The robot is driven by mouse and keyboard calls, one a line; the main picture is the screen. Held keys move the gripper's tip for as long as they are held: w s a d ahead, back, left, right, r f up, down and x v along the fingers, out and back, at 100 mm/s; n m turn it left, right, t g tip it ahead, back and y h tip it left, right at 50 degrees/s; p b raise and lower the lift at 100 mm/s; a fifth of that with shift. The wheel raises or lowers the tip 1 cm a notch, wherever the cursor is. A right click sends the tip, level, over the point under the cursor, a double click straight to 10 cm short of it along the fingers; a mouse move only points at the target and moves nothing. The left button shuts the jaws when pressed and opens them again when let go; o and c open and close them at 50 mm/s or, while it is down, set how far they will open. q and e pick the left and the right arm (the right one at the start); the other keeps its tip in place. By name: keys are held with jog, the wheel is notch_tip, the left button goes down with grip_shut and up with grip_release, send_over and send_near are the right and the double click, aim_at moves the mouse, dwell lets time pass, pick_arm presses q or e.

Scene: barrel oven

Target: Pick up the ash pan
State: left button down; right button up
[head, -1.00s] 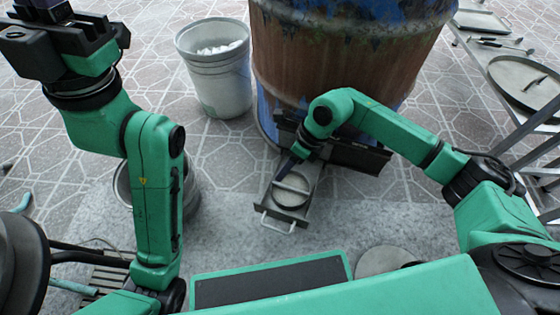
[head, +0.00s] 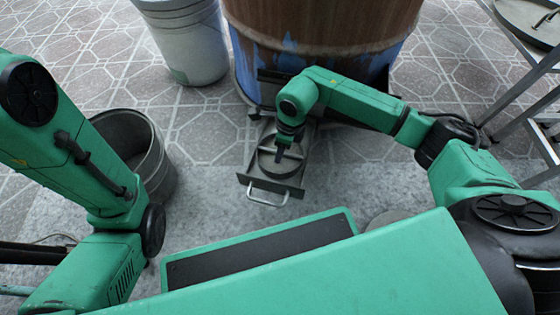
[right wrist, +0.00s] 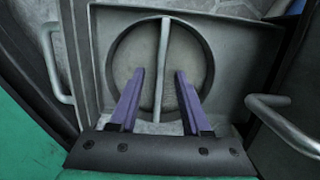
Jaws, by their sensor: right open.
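The ash pan (head: 290,166), a round shallow dish with a straight bar handle across its top, sits in a grey tray-like drawer (head: 262,182) pulled out from the barrel's foot. My right gripper (head: 281,153) points down over the pan. In the right wrist view the ash pan (right wrist: 192,55) lies beneath the purple fingers of the right gripper (right wrist: 160,72). They are open, one on each side of the bar handle (right wrist: 163,65), and appear apart from it. The drawer (right wrist: 252,60) surrounds the pan. My left arm shows, but its gripper is out of view.
The rusty barrel (head: 320,30) stands directly behind the drawer. A wire handle (head: 265,199) juts from the drawer's front. A white bucket (head: 190,45) and a grey metal bucket (head: 160,165) stand at left. A metal rack (head: 515,88) stands at right.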

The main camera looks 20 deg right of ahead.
jog(key=shift+r, duration=0.1)
grip_shut()
dwell(1.3)
